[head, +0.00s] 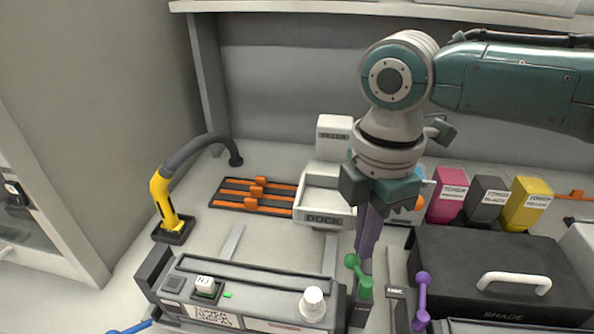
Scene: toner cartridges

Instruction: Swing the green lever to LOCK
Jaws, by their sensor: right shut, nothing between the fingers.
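The green lever (358,275) stands at the right end of the dark grey cartridge unit at the front, with a round knob at its top. My right gripper (363,250) points down from above, its fingers together and empty. Its tips are right by the lever's upper knob in the picture; I cannot tell whether they touch it. No LOCK marking can be read, as the labels by the lever are too small or hidden. My left gripper is not in view.
A purple lever (421,300) stands just right of the green one. A black box with a white handle (514,280) and toner cartridges (487,201) are at the right. The white dock (324,219) is behind my gripper. A yellow nozzle with a hose (165,205) stands left.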

